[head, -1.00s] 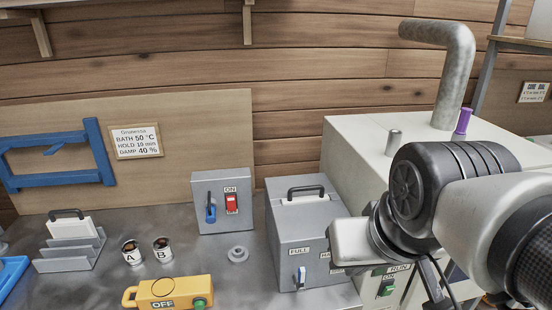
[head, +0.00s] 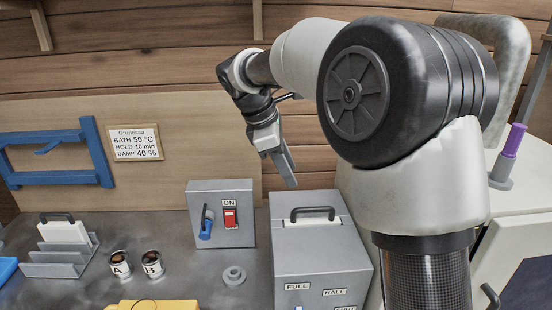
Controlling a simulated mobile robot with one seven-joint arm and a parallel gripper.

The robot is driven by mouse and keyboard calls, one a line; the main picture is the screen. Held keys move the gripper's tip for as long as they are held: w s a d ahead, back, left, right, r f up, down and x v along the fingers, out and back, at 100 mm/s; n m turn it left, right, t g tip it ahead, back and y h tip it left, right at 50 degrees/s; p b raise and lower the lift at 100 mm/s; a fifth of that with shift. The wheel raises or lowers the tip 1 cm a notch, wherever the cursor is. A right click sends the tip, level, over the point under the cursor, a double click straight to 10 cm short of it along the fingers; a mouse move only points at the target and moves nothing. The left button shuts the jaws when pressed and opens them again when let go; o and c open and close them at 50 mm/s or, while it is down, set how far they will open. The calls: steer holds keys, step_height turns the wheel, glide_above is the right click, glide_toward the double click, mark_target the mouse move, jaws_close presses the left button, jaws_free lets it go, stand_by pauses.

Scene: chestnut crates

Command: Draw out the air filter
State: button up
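A grey box (head: 320,257) stands on the bench, with a white panel (head: 314,221) and a dark handle (head: 312,211) in its top; this looks like the air filter seated in its housing. A similar white piece with a dark handle (head: 63,230) stands in a grey slotted rack (head: 60,263) at the left. My gripper (head: 289,178) hangs in the air above the back of the grey box, pointing down, apart from the handle. It is seen side-on, so its finger gap is hidden.
A grey switch box (head: 243,207) with a red ON switch stands left of the filter box. Cups A (head: 120,265) and B (head: 152,265), a grey ring (head: 233,276) and a yellow OFF box (head: 155,305) are on the bench. A light cabinet (head: 510,235) stands at right.

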mark_target(307, 210)
steer(key=shift+n, duration=0.3)
steer(key=x, duration=1.2)
steer(key=b+x, duration=0.1)
steer(key=x, duration=0.5)
steer(key=shift+w+a, duration=0.25)
steer(key=shift+w, duration=0.15)
jaws_close()
steer(key=shift+r+p, duration=0.65)
steer(key=shift+p, duration=0.05)
